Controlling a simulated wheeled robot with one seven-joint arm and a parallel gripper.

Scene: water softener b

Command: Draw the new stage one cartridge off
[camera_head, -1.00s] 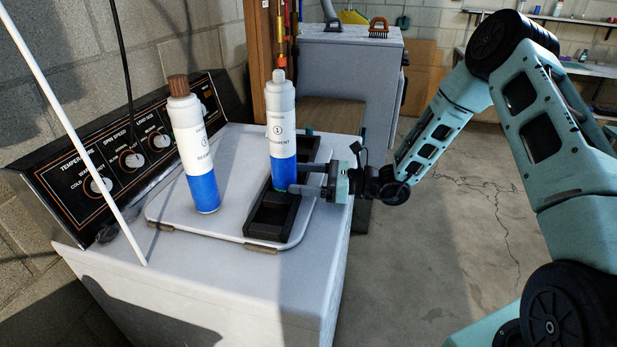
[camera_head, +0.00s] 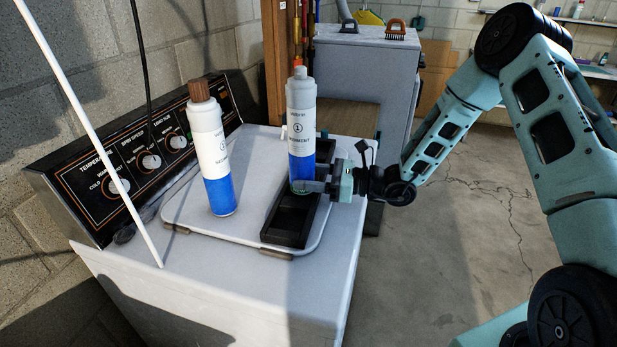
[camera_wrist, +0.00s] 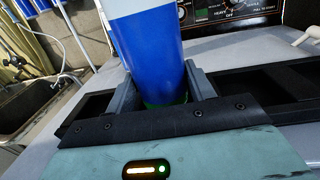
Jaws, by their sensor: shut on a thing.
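A white and blue cartridge marked 1 (camera_head: 302,130), with a grey cap, stands upright at the black tray (camera_head: 290,222) on the washer lid. My gripper (camera_head: 312,186) reaches in from the right and is shut on its blue lower part. In the wrist view the cartridge's blue body (camera_wrist: 150,55) stands between the two grey fingers (camera_wrist: 162,90). A green ring shows at its foot. I cannot tell whether its foot touches the tray. A second white and blue cartridge (camera_head: 211,150), with a brown top, stands on the lid to the left, apart from the tray.
The washer's control panel (camera_head: 120,170) rises behind the lid on the left. A thin white rod (camera_head: 90,120) slants up in front of it. A grey cabinet (camera_head: 365,80) stands behind. The washer's front top (camera_head: 210,285) is clear.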

